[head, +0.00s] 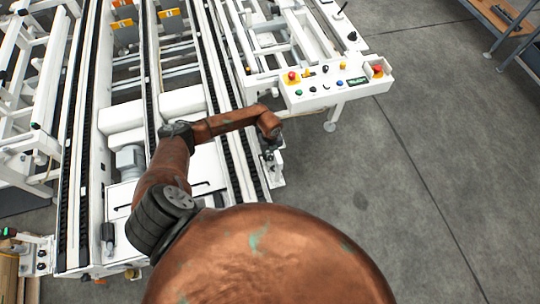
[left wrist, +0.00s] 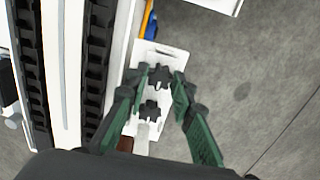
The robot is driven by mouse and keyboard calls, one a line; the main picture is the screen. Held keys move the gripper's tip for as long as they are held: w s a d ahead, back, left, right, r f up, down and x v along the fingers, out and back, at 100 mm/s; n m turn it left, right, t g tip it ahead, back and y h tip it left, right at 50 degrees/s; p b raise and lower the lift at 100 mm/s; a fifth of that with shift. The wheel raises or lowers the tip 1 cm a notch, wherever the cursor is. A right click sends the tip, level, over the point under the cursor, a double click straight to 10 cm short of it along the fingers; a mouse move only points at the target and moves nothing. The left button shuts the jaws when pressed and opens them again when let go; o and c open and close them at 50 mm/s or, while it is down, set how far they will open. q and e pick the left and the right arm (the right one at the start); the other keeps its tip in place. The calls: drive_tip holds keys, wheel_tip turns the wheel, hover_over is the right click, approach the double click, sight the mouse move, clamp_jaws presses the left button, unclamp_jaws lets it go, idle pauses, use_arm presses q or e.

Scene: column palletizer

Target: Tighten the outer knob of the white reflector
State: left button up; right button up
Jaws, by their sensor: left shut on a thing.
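The white reflector (left wrist: 170,56) is a small white plate beside the conveyor, with two black star-shaped knobs on it. The outer knob (left wrist: 160,76) is between the fingertips of my left gripper (left wrist: 158,79). The other knob (left wrist: 150,109) is nearer to the palm, between the green fingers and apart from them. In the head view my left gripper (head: 270,153) reaches down at the conveyor's right side, over the reflector (head: 277,180), and partly hides it. My right gripper is not in view.
The white conveyor frame (head: 241,150) with black chain tracks runs alongside the gripper on its left. A white control panel (head: 338,90) with coloured buttons stands just beyond. Grey floor (head: 430,190) is clear to the right. A bench (head: 500,18) is at the far right.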

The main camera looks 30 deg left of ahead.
use_arm(q)
clamp_jaws()
drive_tip(key=shift+m, duration=0.4)
drive_tip(key=m, duration=0.3)
drive_tip(key=m+b, duration=0.1)
drive_tip(key=m, duration=0.3)
drive_tip(key=shift+m, duration=0.3)
drive_tip(key=m+b, duration=0.1)
drive_tip(key=m, duration=0.3)
drive_tip(key=shift+m+b, duration=0.65)
drive_tip(key=shift+m, duration=1.85)
